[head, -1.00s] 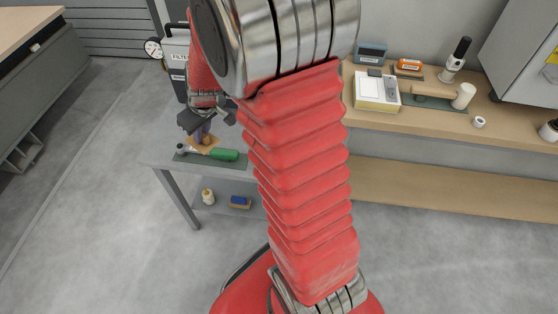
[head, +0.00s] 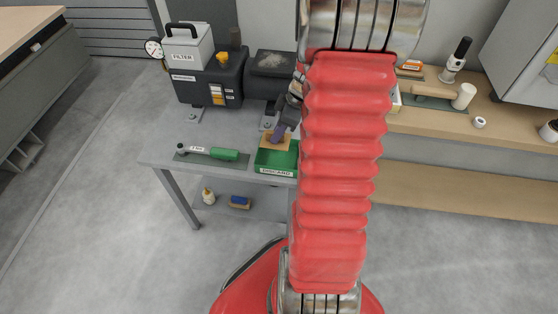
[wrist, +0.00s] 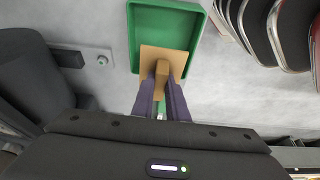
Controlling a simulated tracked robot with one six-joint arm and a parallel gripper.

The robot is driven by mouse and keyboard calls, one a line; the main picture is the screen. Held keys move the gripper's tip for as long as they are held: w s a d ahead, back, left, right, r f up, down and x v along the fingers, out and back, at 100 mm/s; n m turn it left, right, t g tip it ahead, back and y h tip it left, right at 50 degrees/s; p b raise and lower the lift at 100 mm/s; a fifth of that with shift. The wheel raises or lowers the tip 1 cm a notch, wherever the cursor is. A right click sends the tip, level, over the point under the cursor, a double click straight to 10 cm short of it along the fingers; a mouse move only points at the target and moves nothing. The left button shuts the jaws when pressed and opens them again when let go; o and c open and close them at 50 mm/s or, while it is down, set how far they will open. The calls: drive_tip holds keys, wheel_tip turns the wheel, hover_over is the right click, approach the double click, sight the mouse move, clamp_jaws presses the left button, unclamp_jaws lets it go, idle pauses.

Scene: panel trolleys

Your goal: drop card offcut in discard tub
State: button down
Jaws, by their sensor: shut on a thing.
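The card offcut is a tan square with a raised block on it; in the wrist view the card offcut (wrist: 178,62) sits between my fingertips. My gripper (wrist: 164,72) is shut on it. In the head view the card offcut (head: 276,141) hangs at the back part of the green discard tub (head: 277,171), and my gripper (head: 281,131) is just above it. In the wrist view the tub (wrist: 134,40) lies behind the card, which overlaps its near end. The card's exact height over the tub is hard to tell. My arm hides the tub's right side.
A green-handled tool (head: 222,154) lies on a dark mat left of the tub. A black pump unit (head: 212,84) with a filter box (head: 188,48) and a dark block (head: 270,72) stand behind. A wooden bench (head: 440,180) is at right.

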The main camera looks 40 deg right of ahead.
drive_tip(key=shift+s+d, duration=0.45)
drive_tip(key=shift+f, duration=3.15)
drive_tip(key=shift+f, duration=1.85)
drive_tip(key=c, duration=1.7)
unclamp_jaws()
drive_tip(key=shift+f, duration=0.1)
drive_tip(key=shift+c, duration=0.2)
